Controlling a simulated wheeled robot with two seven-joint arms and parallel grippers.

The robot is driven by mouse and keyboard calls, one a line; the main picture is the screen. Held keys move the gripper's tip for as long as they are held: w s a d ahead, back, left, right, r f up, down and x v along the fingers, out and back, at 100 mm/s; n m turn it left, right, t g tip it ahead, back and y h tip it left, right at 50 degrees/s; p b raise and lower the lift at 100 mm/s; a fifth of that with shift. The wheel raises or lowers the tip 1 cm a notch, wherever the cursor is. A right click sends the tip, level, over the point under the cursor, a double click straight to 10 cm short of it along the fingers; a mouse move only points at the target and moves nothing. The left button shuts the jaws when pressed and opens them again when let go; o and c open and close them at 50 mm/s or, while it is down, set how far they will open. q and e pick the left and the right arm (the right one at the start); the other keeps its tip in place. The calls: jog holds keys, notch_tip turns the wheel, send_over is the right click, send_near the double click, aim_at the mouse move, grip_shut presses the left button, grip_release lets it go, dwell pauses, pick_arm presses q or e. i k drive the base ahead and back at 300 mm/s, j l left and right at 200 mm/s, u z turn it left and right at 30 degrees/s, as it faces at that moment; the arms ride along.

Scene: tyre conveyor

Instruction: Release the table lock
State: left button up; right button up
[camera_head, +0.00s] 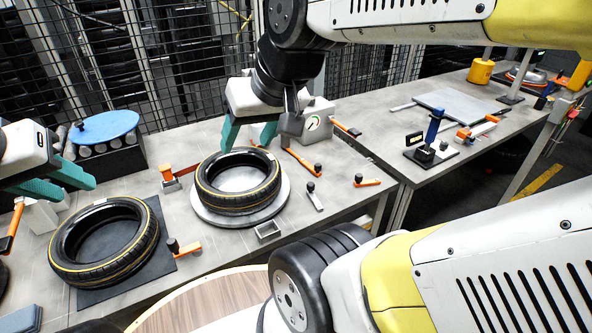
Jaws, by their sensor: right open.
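Which fitting is the table lock is not clear. The candidates are orange-handled levers and clamps on the grey table (345,170): a black-knobbed orange clamp (187,248) at the front, a red-and-orange clamp (170,180) left of the turntable, a long orange lever (301,161) behind it and a short orange lever (366,183) to its right. The round turntable (281,205) carries a yellow-striped tyre (238,204) lying flat. My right gripper (249,138) is open and empty above the tyre's rear edge. My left gripper (62,182) is at the left edge; its opening is unclear.
A second tyre (104,254) lies on a dark mat (163,238) at front left. A blue disc (104,127) tops a black box behind. A gauge box (312,121) stands behind the turntable. A blue-handled tool (434,126) stands at right. Mesh fencing runs behind.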

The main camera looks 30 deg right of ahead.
aim_at(310, 185)
jog(key=z, duration=1.25)
